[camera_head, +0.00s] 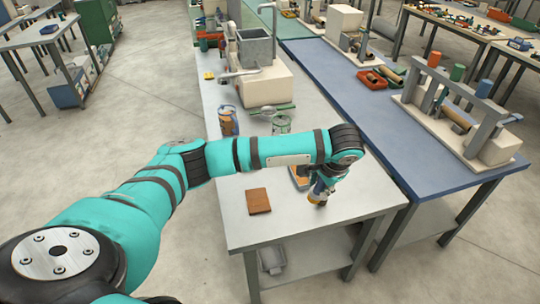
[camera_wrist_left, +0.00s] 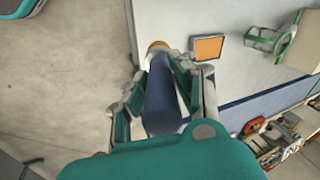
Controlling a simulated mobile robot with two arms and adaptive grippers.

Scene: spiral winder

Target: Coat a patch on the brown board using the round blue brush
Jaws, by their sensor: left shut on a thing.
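The brown board (camera_head: 258,201) lies flat on the grey table, left of my left gripper in the head view. My left gripper (camera_head: 322,184) is over the table's front right part, partly hidden by my wrist. It is shut on the round blue brush, whose blue body (camera_wrist_left: 162,95) runs between the fingers in the left wrist view. The brush's tan end (camera_wrist_left: 158,47) points away from the gripper. In the head view the brush's lower end (camera_head: 317,198) points down near the tabletop; I cannot tell whether it touches. The brown board is not seen in the wrist view.
An orange, grey-framed item (camera_wrist_left: 208,47) is beside the brush; it is partly hidden behind my arm in the head view. A green-rimmed jar (camera_head: 281,124), a blue-and-brown can (camera_head: 228,121) and a winding machine (camera_head: 262,80) stand farther back. A blue bench (camera_head: 350,85) adjoins on the right.

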